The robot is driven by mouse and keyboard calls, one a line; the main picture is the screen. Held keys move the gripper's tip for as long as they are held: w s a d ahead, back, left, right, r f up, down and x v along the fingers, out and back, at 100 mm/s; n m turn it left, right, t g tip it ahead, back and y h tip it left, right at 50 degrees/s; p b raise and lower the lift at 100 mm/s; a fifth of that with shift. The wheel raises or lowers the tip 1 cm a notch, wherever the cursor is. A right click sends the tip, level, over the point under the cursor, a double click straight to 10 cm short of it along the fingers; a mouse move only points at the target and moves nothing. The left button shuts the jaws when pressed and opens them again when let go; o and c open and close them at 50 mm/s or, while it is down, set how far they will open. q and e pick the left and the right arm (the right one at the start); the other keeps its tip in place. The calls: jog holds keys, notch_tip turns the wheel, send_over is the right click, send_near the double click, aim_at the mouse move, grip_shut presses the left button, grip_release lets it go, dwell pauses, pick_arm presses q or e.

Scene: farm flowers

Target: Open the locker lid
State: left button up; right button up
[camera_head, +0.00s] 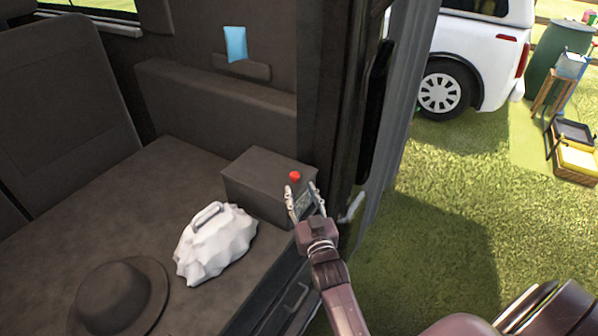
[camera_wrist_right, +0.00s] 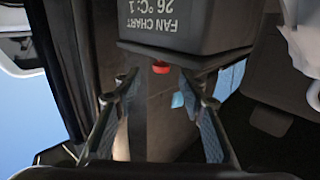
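The locker is a dark grey box (camera_head: 262,172) standing at the vehicle's edge, and its flat lid appears shut. A red knob (camera_head: 295,176) shows at the lid's right edge. My right gripper (camera_head: 304,192) is just in front of the locker's right side, with its fingers apart and nothing held. In the right wrist view the locker (camera_wrist_right: 190,25) appears upside down with "FAN CHART 26 °C:1" on its face. The red knob (camera_wrist_right: 161,67) lies between and just beyond the open fingertips (camera_wrist_right: 164,84); contact cannot be told. My left gripper is not in view.
A white crumpled bag (camera_head: 212,250) with a handle sits left of the locker, and a dark hat (camera_head: 120,295) lies nearer the front. A dark door pillar (camera_head: 345,100) rises close behind the locker's right side. Grass (camera_head: 450,190) lies to the right.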

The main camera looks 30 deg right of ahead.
aim_at(295, 179)
jog(key=shift+x, duration=3.8)
jog(key=shift+r, duration=0.1)
jog(key=shift+a, duration=0.1)
grip_shut()
